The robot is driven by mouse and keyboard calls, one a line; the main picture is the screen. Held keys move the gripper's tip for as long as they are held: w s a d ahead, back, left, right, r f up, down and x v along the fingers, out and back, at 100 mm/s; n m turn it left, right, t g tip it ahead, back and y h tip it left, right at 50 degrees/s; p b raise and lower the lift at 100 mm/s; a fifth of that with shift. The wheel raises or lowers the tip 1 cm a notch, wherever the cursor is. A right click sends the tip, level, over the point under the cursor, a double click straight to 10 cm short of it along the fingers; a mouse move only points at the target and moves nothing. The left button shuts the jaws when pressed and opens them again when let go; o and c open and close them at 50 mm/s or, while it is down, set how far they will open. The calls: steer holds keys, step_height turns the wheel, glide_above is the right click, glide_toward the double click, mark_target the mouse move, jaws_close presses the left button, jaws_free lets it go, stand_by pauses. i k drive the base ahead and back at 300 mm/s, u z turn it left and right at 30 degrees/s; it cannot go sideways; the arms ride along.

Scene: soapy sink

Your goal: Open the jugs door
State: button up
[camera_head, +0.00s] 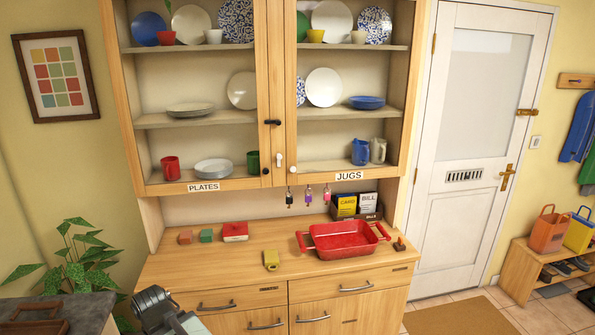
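The jugs door (349,176) is the right-hand glazed door of the wooden dresser and carries a "JUGS" label. It looks closed, its edge meeting the plates door (205,187) at the middle. A white knob or fitting (278,160) sits low on its left edge. A black latch (272,122) sits at the seam above. A dark knob (265,171) is on the plates door. Behind the glass stand a blue jug (360,152) and a grey jug (378,150). My gripper (153,304) is at the bottom left, well below and left of the door. Its finger opening is unclear.
The counter below holds a red tray (343,240), a yellow object (271,260), small blocks and a card box (356,205). Several keys or padlocks (308,195) hang under the cupboard. A plant (75,252) and dark worktop (60,310) are left. A white door (475,130) is right.

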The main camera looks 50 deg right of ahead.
mark_target(293, 177)
steer(key=z, duration=0.05)
steer(key=i, duration=0.95)
steer(key=u, duration=0.1)
